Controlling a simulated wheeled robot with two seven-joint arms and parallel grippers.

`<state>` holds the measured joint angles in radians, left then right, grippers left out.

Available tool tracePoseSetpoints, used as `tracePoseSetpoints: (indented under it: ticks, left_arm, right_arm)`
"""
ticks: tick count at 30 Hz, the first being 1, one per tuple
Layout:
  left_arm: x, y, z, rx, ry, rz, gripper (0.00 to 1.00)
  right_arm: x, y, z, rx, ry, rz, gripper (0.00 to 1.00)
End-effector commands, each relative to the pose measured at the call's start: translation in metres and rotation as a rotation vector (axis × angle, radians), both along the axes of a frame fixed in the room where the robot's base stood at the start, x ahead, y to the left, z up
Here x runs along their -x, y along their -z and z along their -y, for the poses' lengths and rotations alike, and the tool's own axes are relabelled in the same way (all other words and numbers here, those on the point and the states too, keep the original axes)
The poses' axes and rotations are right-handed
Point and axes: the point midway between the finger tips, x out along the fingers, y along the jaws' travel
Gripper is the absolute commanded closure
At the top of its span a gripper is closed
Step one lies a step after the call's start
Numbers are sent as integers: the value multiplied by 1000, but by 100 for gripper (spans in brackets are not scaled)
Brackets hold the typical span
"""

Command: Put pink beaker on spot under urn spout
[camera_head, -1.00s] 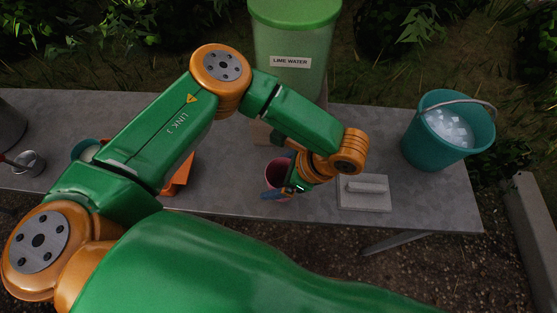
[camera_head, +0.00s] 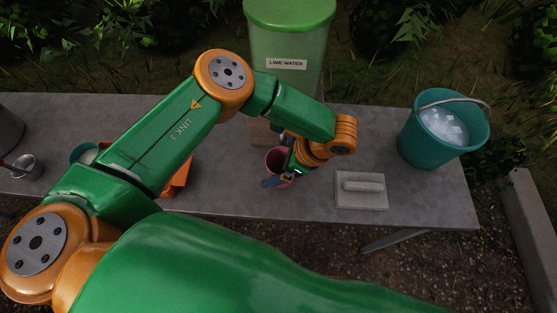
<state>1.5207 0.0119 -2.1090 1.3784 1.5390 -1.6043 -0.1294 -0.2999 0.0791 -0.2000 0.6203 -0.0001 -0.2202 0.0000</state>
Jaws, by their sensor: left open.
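The pink beaker (camera_head: 276,157) stands upright on the grey table below the urn, partly hidden by my left gripper. My left gripper (camera_head: 274,183) is at the beaker's near side, with its fingers low beside the wall; whether they touch it I cannot tell. It is open. The green urn (camera_head: 288,55) labelled "LIME WATER" stands on a wooden block (camera_head: 262,130) at the back of the table. Its spout and the spot under it are hidden behind my arm. My right gripper is not in view.
A grey slab with a handle (camera_head: 361,191) lies right of the beaker. A teal bucket of ice (camera_head: 433,142) stands at the table's right end. An orange object (camera_head: 178,179), a teal container (camera_head: 82,153) and a metal cup (camera_head: 27,166) are at the left. The table between slab and bucket is clear.

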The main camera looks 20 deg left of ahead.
Motion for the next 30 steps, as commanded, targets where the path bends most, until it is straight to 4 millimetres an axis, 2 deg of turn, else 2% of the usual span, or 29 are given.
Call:
tracePoseSetpoints:
  ticks: [5, 12, 18, 22, 30]
  left_arm:
    - [-1, -19, 13, 2, 1, 3, 0]
    - [-3, -64, 43, 2, 0, 4, 0]
    - [-3, -93, 61, 1, -1, 4, 0]
    - [-3, -101, 65, 0, 0, 0, 0]
    - [-3, -103, 66, 0, -1, -1, 0]
  right_arm:
    - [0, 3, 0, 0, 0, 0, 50]
    - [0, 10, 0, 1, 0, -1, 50]
    - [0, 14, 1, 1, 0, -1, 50]
    - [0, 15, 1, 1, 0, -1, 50]
    - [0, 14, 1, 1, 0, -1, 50]
